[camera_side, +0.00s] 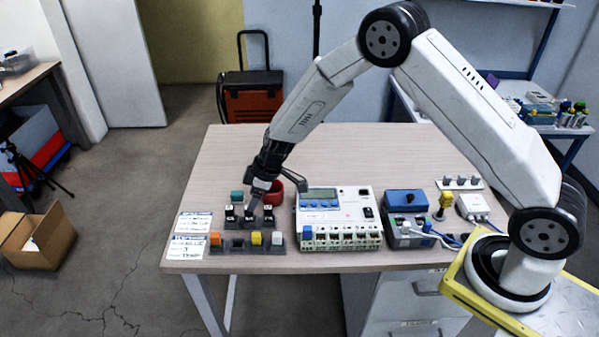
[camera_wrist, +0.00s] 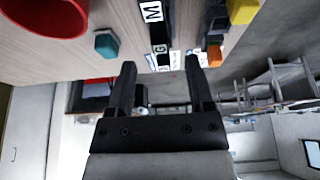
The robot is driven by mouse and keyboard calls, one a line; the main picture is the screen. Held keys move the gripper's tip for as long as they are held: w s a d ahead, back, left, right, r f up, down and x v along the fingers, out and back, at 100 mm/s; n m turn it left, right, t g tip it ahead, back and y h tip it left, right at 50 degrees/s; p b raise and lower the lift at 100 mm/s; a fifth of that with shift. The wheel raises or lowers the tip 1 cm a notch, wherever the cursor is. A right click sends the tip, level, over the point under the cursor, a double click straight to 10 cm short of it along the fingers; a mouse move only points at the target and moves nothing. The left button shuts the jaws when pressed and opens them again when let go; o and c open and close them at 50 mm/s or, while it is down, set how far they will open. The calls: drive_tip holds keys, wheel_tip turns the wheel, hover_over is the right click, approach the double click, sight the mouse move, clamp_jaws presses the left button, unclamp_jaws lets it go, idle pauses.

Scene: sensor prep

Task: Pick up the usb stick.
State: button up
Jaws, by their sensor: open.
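I cannot tell for sure which small item is the usb stick. Small black pieces with white lettered tops (camera_side: 230,212) stand on the table near my gripper (camera_side: 256,199). Lettered pieces also show in the wrist view (camera_wrist: 152,12), just beyond the fingertips. A dark rack (camera_side: 220,250) in front of them holds small pieces, including an orange one (camera_side: 215,239), a yellow one (camera_side: 257,238) and a white one (camera_side: 277,238). My gripper is open and tilted over the lettered pieces.
A red cup (camera_side: 272,194) stands close beside my gripper, with a teal block (camera_side: 237,197) to its left. A large panel device (camera_side: 338,208) and a blue-topped box (camera_side: 405,199) stand to the right. Paper labels (camera_side: 190,236) lie at the left edge. The table's back is clear.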

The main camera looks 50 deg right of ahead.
sight(250, 215)
drive_tip(key=shift+f, duration=0.1)
drive_tip(key=shift+x, duration=2.5)
clamp_jaws()
